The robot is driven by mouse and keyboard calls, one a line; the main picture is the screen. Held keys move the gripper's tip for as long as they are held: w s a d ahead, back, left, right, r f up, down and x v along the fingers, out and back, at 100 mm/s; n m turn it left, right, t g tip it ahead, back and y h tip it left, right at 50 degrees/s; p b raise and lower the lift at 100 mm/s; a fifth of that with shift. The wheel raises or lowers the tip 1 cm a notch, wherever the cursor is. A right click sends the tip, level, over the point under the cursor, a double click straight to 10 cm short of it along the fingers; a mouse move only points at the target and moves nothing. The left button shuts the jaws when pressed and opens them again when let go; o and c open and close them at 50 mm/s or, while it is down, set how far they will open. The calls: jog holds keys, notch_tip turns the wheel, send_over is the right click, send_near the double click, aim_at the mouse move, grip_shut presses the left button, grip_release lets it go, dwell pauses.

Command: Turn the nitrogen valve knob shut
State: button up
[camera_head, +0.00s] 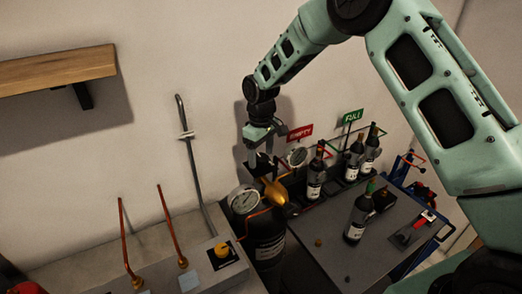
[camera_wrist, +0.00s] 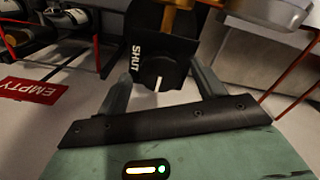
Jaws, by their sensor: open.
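A black round knob (camera_wrist: 158,70) with a white pointer mark sits on a dark plate (camera_wrist: 180,45) in the wrist view. The plate has the word SHUT on its left part, and the pointer points down in the picture, away from that word. My gripper (camera_wrist: 161,78) is open, with one finger on each side of the knob. I cannot tell whether either finger touches it. In the head view my gripper (camera_head: 264,150) points down over the brass regulator (camera_head: 272,192) on the black cylinder (camera_head: 268,246). The knob is not clearly visible there.
Two round gauges, one at left (camera_head: 243,199) and one behind (camera_head: 297,156), flank the regulator. Several dark bottles (camera_head: 357,218) stand on the grey bench at right. Red EMPTY (camera_head: 300,132) and green FULL signs rise behind.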

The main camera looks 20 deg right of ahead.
jog(key=shift+f, duration=0.3)
jog(key=c, duration=1)
